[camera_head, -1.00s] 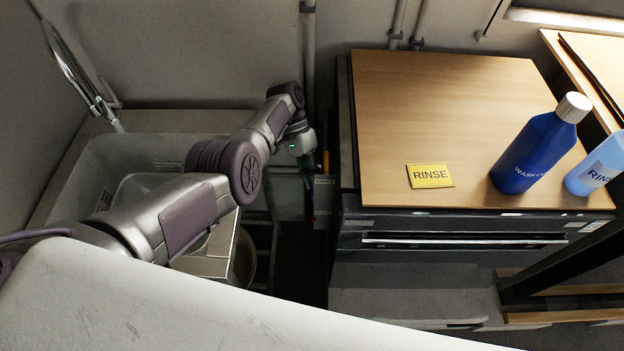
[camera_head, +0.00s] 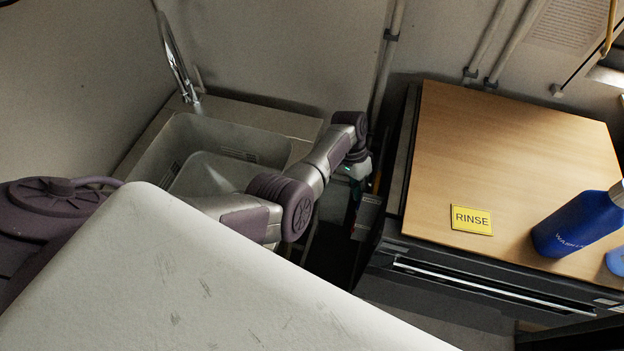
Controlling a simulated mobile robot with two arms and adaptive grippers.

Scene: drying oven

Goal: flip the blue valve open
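I cannot make out a blue valve in the head view. My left arm reaches from the left over the sink toward the wall. My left gripper (camera_head: 354,199) points down into the dark gap between the sink and the wooden-topped cabinet, near the foot of a wall pipe (camera_head: 386,62). Its fingers are small, dark and partly hidden, so I cannot tell if they are open or shut, or whether they touch anything. My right gripper is not in view.
A sink (camera_head: 235,137) with a curved metal tap (camera_head: 174,52) is at the left. The wooden top (camera_head: 505,140) of the dark cabinet bears a yellow RINSE label (camera_head: 471,219) and a blue bottle (camera_head: 578,224). A second bottle (camera_head: 616,262) is cut off at the right edge.

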